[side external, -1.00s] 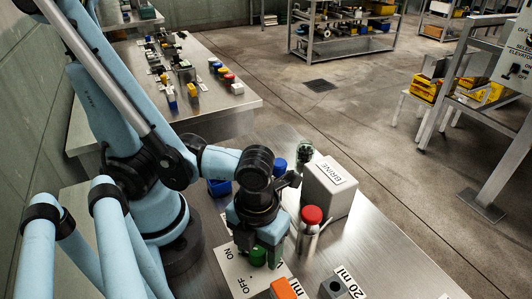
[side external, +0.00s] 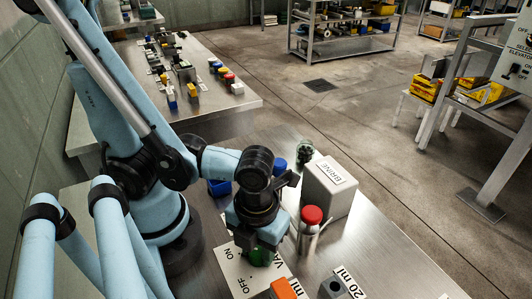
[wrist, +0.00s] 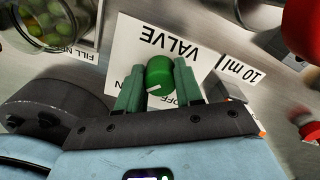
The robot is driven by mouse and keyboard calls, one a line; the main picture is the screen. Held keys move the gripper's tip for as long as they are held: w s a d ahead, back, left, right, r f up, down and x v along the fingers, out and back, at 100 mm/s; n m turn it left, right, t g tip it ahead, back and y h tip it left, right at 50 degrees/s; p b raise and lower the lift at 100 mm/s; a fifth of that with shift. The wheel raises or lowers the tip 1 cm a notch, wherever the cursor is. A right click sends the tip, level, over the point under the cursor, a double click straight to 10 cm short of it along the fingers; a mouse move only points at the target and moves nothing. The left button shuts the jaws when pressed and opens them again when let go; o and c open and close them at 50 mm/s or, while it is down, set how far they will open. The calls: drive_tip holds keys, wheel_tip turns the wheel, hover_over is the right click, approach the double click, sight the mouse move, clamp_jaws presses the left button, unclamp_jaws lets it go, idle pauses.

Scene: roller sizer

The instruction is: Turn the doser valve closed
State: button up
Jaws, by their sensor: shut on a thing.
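The doser valve is a round green knob with a white pointer line, seen in the wrist view (wrist: 159,75). It sits on a white plate (wrist: 140,48) marked VALVE, with ON and OFF labels partly hidden. My gripper (wrist: 158,85) has its two green fingers on either side of the knob and is shut on it. The pointer line slants toward the lower left in the wrist view. In the side view my gripper (side external: 262,252) is over the valve plate (side external: 232,272), and the fingers hide most of the knob.
A grey BRINE box (side external: 329,187) and a red-capped bottle (side external: 311,222) stand close to the right of my gripper. A jar of green items (wrist: 45,20) is at upper left in the wrist view.

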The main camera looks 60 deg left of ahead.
sight(256, 249)
drive_tip(key=n, duration=0.4)
drive_tip(key=shift+a+n, duration=0.1)
drive_tip(key=shift+n, duration=0.2)
drive_tip(key=n, duration=0.9)
drive_tip(key=shift+s, duration=0.1)
drive_tip(key=shift+n, duration=1.8)
drive_tip(key=shift+s, duration=0.1)
drive_tip(key=o, duration=1)
drive_tip(key=shift+r, duration=0.1)
drive_tip(key=shift+r, duration=5.95)
